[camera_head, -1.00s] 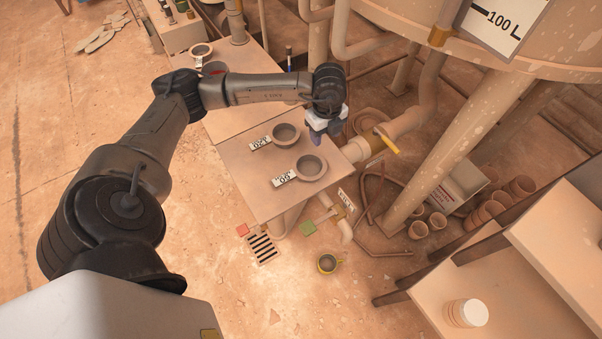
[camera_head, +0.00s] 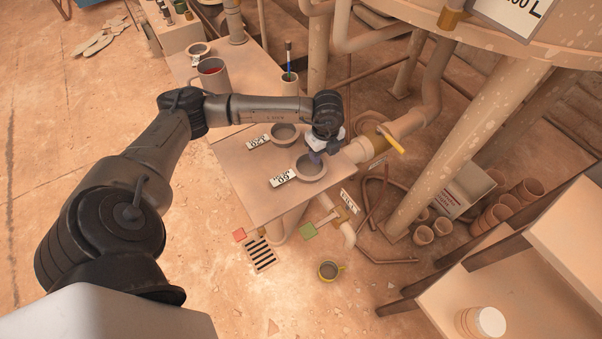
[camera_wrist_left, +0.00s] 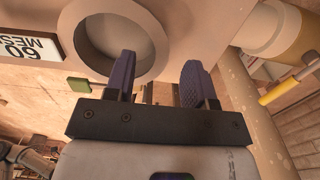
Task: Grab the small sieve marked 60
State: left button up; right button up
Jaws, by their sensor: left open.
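The small sieve marked 60 (camera_head: 311,168) is a round beige ring with a white label plate (camera_head: 283,178) on the table's near end. In the left wrist view the sieve (camera_wrist_left: 72,38) is close, its "60 MESH" plate to the left. My left gripper (camera_head: 317,155) is open and empty at the sieve's far right side. In the wrist view the gripper (camera_wrist_left: 158,72) has one finger over the ring's inside and the other outside its right rim. I cannot tell its height above the rim. My right gripper is not in view.
A second sieve (camera_head: 284,134), its plate apparently reading 120, sits just behind. A red-filled mug (camera_head: 212,75) and a cup with a pen (camera_head: 288,84) stand farther back. A pipe with a yellow handle (camera_head: 391,140) runs close right of the table.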

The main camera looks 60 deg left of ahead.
aim_at(323, 158)
pick_arm(q)
notch_tip(323, 158, down, 4)
jog(key=shift+r+b, duration=0.2)
jog(key=shift+b, duration=0.8)
grip_shut()
jog(key=shift+r, duration=0.15)
